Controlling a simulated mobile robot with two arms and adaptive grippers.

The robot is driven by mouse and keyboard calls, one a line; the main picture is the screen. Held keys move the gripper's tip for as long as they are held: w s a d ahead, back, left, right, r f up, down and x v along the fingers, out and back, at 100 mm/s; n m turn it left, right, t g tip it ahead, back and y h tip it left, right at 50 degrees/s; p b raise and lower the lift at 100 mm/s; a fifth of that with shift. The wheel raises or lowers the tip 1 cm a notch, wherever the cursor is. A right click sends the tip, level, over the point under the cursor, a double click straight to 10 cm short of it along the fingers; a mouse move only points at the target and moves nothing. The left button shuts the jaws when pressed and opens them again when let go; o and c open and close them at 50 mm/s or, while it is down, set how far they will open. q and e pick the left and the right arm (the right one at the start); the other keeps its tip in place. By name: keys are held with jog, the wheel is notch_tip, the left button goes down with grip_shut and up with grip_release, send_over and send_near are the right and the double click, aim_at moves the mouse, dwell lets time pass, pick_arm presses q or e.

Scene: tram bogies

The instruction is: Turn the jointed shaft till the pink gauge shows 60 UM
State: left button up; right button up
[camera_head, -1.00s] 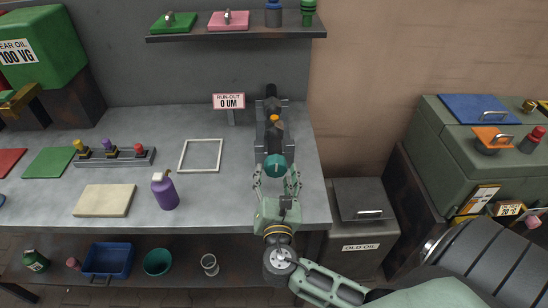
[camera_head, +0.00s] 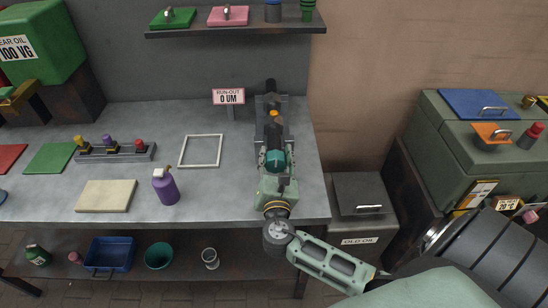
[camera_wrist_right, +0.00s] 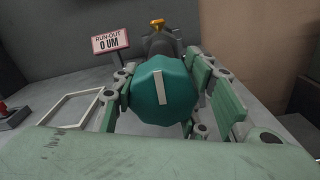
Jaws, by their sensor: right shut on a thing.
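The jointed shaft (camera_head: 270,110) is dark and lies on a grey stand at the right end of the bench. An orange piece sits on top of it, and a teal faceted knob (camera_head: 275,160) is at its near end. The pink gauge (camera_head: 228,96) stands left of the shaft and reads RUN-OUT 0 UM. My right gripper (camera_head: 274,163) is shut on the teal knob. In the right wrist view its fingers flank the knob (camera_wrist_right: 163,88), whose pale stripe is near upright, tilted slightly. My left gripper is not in view.
A white square frame (camera_head: 182,150) lies left of the shaft. A purple bottle (camera_head: 166,188) and a beige block (camera_head: 104,196) stand farther left. A shelf (camera_head: 236,35) runs above the bench. A grey old-oil bin (camera_head: 363,196) stands right of it.

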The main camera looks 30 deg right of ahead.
jog(key=c, duration=0.4)
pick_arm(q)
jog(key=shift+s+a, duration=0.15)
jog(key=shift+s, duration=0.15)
pick_arm(e)
jog(key=shift+o, duration=0.2)
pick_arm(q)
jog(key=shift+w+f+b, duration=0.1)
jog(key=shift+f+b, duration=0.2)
pick_arm(e)
jog(key=shift+m, duration=0.4)
jog(key=m+b, duration=0.3)
jog(key=m, duration=0.1)
jog(key=shift+m, duration=0.3)
jog(key=m+b, duration=0.2)
jog(key=m, duration=0.1)
pick_arm(q)
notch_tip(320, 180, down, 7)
jog(key=b, duration=0.2)
pick_arm(e)
jog(key=shift+r+m, duration=0.2)
jog(key=shift+m, duration=1.4)
jog(key=shift+d, duration=0.1)
